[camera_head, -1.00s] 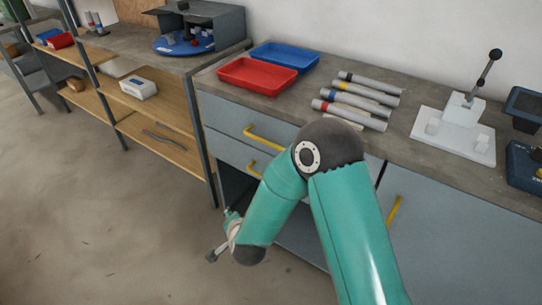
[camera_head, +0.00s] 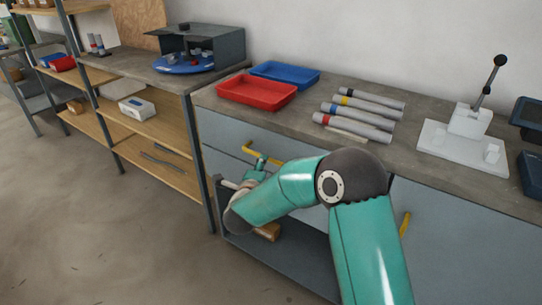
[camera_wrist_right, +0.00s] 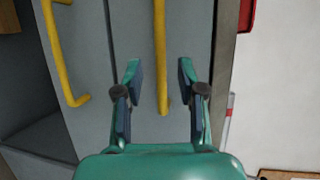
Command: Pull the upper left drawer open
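The upper left drawer (camera_head: 222,130) is a grey front below the worktop and looks shut. Its yellow bar handle (camera_head: 264,157) also shows in the right wrist view (camera_wrist_right: 160,50). My right gripper (camera_head: 260,168) is at this handle, partly hidden by its own arm. In the wrist view my right gripper (camera_wrist_right: 158,70) is open, with one finger on each side of the handle's line. I cannot tell whether a finger touches it. A second yellow handle (camera_wrist_right: 62,60), on the lower drawer, is left of the fingers there. My left gripper is not in view.
A red tray (camera_head: 257,104), a blue tray (camera_head: 285,74) and several grey cylinders (camera_head: 352,124) are on the worktop. A brown item (camera_head: 268,232) lies in the open compartment below the drawers. A shelf rack (camera_head: 165,165) stands to the left.

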